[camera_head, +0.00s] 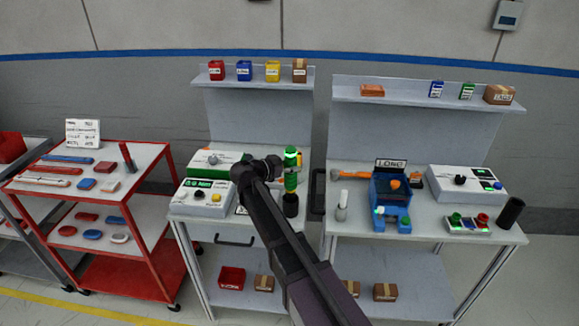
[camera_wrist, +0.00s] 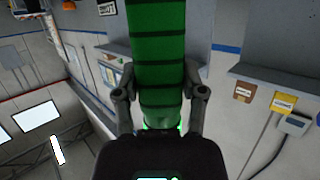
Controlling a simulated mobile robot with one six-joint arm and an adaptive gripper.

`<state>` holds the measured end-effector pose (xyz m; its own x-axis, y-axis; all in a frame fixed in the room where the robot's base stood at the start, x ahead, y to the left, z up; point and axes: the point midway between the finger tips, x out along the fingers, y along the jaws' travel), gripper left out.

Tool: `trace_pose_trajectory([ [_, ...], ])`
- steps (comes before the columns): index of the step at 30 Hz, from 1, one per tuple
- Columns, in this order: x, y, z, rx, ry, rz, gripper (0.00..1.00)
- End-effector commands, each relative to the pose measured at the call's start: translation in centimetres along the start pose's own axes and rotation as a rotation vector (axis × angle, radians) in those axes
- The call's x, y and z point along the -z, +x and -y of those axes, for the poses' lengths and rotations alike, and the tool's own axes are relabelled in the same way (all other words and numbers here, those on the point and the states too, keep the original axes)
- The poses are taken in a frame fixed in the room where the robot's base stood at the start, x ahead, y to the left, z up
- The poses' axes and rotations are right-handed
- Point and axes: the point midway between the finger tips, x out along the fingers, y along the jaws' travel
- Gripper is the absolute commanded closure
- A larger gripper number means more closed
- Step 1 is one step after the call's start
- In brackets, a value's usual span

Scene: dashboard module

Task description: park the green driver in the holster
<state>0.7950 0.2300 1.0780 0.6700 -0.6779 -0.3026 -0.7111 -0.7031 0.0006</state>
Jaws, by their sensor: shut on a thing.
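The green driver (camera_head: 291,172) stands upright above the left bench in the head view. My gripper (camera_head: 277,168) is shut on it from the left side. In the wrist view the driver's green, dark-banded body (camera_wrist: 158,45) fills the middle, and my gripper (camera_wrist: 161,88) has one finger on each side of it. A dark cylinder (camera_head: 291,205) lies directly below the driver; I cannot tell whether it is the driver's lower end or a separate holster. A separate black open-looking cylinder (camera_head: 511,211) stands, slightly tilted in view, at the right bench's right end.
The left bench carries a green-and-white box (camera_head: 215,163) and a white control box (camera_head: 202,198). On the right bench are a blue fixture (camera_head: 390,200), a white bottle (camera_head: 342,206), a white device (camera_head: 467,184) and a button panel (camera_head: 467,224). A red cart (camera_head: 127,170) stands left.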

Motion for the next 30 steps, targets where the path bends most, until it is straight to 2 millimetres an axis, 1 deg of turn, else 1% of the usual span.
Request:
trace_pose_trajectory([
  [8, -0.27, 0.12, -0.01, 0.000, 0.000, -0.002, 1.00],
  [9, -0.22, 0.11, -0.01, 0.000, 0.000, -0.002, 0.38],
  [11, -0.21, 0.10, -0.02, 0.000, 0.000, -0.002, 0.20],
  [12, -0.21, 0.10, -0.01, 0.000, 0.000, -0.001, 0.08],
  [13, -0.21, 0.11, -0.02, 0.000, 0.000, -0.001, 0.07],
  [24, -0.28, 0.13, -0.02, -0.001, 0.001, 0.001, 0.07],
  [30, 0.06, 0.04, -0.03, -0.001, 0.000, 0.001, 0.07],
])
